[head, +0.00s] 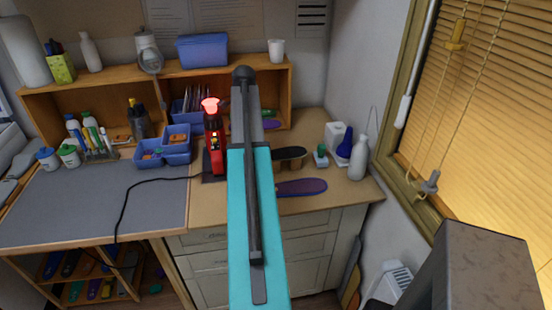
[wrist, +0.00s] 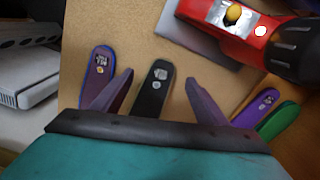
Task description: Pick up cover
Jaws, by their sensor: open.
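My gripper (wrist: 160,76) is open and empty in the wrist view, its two dark fingers spread apart. Between them lies a black insole-shaped piece (wrist: 152,90) with a small printed label, flat on the wooden worktop; its lower end is hidden by my gripper. A purple piece with a blue rim (wrist: 99,75) lies to the left, partly behind the left finger. A purple piece (wrist: 259,105) and a green one (wrist: 278,121) lie to the right. In the head view the black piece (head: 291,153) and blue-rimmed piece (head: 301,187) show beside my arm. Which one is the cover I cannot tell.
A red heat tool (head: 216,150) with a glowing top stands left of my arm, its cable crossing a grey mat (head: 90,205). Blue bins (head: 163,148) stand left of it. A white bottle (head: 358,158) and a white box (head: 336,137) stand near the right wall.

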